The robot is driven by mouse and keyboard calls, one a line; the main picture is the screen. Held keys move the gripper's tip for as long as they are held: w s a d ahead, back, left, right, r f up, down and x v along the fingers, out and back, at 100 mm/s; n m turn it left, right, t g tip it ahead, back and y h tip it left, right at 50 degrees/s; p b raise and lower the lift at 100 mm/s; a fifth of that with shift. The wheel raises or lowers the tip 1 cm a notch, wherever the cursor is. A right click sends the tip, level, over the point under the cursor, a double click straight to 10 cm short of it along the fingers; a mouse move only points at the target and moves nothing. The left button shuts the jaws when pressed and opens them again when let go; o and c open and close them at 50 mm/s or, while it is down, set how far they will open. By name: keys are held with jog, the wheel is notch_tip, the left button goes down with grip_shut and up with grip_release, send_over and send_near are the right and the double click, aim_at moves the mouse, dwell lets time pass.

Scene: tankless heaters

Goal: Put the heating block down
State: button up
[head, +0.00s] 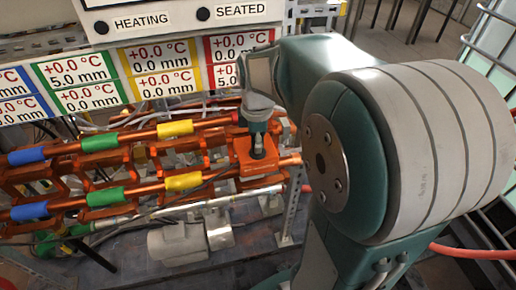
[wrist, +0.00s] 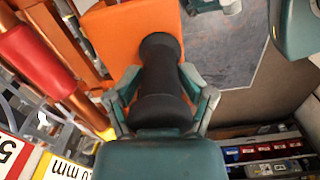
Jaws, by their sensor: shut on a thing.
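The heating block (head: 262,170) is an orange block with a black knobbed handle on top. In the head view it is at the right end of the two copper pipes (head: 110,200), right of the yellow bands. My gripper (head: 258,128) is above it and shut on the black handle. In the wrist view the fingers (wrist: 160,80) close on both sides of the handle (wrist: 163,62), with the orange block (wrist: 125,30) beyond. The block's underside is hidden, so I cannot tell whether it rests on the pipes.
Blue, green and yellow bands mark the pipes; red bands (wrist: 32,58) show in the wrist view. Above is a panel (head: 180,20) reading HEATING and SEATED with dark lamps, over coloured readout labels (head: 165,68). A grey motor (head: 178,243) lies below. Blue and red bins (wrist: 255,153) stand lower right in the wrist view.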

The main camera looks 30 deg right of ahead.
jog(key=f, duration=0.2)
jog(key=d+f, duration=0.1)
jog(key=shift+d+f, duration=0.15)
jog(key=shift+f, duration=0.25)
jog(key=shift+a+f, duration=0.1)
jog(key=shift+a, duration=0.1)
jog(key=o, duration=1.4)
jog(key=shift+c, duration=0.2)
jog(key=shift+d, duration=0.1)
